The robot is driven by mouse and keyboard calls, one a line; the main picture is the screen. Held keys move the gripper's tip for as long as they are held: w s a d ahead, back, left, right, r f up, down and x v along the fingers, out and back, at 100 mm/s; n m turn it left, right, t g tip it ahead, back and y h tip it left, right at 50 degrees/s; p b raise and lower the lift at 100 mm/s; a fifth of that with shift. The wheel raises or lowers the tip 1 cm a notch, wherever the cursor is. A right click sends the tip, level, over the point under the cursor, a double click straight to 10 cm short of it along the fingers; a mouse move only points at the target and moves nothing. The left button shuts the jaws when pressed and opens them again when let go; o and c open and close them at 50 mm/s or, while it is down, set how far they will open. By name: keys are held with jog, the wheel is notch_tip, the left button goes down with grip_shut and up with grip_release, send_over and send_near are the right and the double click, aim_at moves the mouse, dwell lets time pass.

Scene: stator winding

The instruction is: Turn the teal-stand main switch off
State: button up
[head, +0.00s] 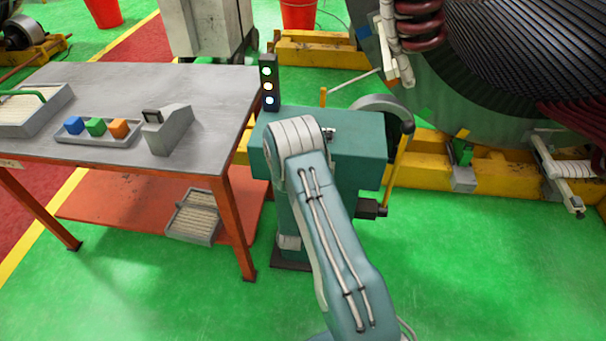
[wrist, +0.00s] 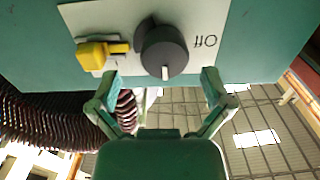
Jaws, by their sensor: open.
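The teal stand (head: 345,140) is right of the table in the head view; my arm covers part of it. In the wrist view its teal face fills the top, with a pale switch plate (wrist: 205,15). On the plate are a round dark main switch knob (wrist: 163,50) with a white mark pointing down in the picture, and a yellow part (wrist: 92,53) left of it. An upside-down OFF label (wrist: 205,41) is right of the knob. My gripper (wrist: 160,82) is open, one finger on each side below the knob; contact cannot be told. The head view hides my gripper.
A stack light (head: 268,85) stands at the stand's back left. The table (head: 180,85) holds a tray with blue, green and orange blocks (head: 96,127) and a grey box (head: 167,130). The large stator (head: 480,80) and yellow beams (head: 430,165) lie right. Green floor is clear in front.

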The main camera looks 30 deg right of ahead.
jog(key=w, duration=0.2)
jog(key=shift+w+d+r, duration=0.1)
jog(key=shift+w+d, duration=0.25)
jog(key=shift+w, duration=0.05)
jog(key=shift+w+d, duration=0.15)
jog(key=shift+d, duration=0.45)
jog(key=shift+a, duration=0.1)
jog(key=c, duration=1.1)
jog(key=shift+a, duration=0.2)
jog(key=shift+c, duration=0.2)
